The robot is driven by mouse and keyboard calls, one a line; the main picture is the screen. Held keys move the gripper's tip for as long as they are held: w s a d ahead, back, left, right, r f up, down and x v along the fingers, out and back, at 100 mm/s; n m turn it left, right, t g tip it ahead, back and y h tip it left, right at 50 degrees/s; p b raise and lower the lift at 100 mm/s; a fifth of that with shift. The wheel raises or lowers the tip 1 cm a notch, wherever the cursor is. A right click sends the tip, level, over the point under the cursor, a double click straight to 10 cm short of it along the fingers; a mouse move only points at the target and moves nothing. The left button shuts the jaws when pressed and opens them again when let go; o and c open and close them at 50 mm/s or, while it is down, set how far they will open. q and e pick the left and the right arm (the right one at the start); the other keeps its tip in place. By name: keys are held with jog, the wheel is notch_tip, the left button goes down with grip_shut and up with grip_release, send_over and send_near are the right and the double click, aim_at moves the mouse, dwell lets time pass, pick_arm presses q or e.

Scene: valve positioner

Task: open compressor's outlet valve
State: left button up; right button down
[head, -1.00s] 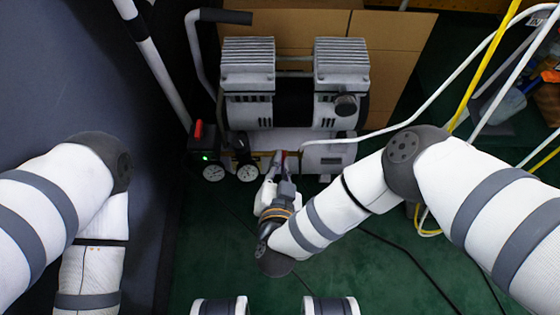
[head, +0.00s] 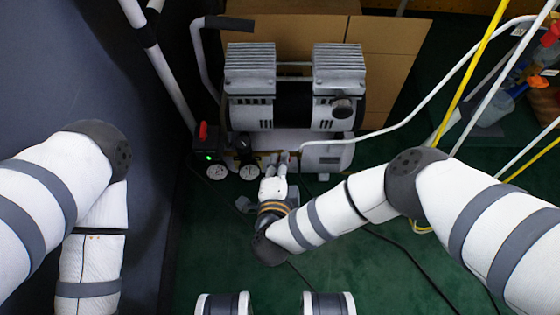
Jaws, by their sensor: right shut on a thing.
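The compressor (head: 293,90) stands at the back centre, with two ribbed grey motor heads and a white tank (head: 325,157) below. The handle's exact angle cannot be told. My left arm is at the left; its gripper is not in view.
Cardboard boxes (head: 391,62) stand behind the compressor. A white hose (head: 430,92) runs from the tank to the upper right, near a yellow hose (head: 470,68). A dark wall (head: 75,85) is at the left. The green floor in front is mostly clear, with a black cable.

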jog(key=shift+s+a+m, duration=0.1)
jog(key=shift+s+m, duration=0.05)
jog(key=shift+m, duration=0.95)
jog(key=c, duration=1.7)
grip_release()
jog(key=v, duration=1.2)
jog(key=shift+r, duration=0.1)
jog(key=shift+r, duration=0.1)
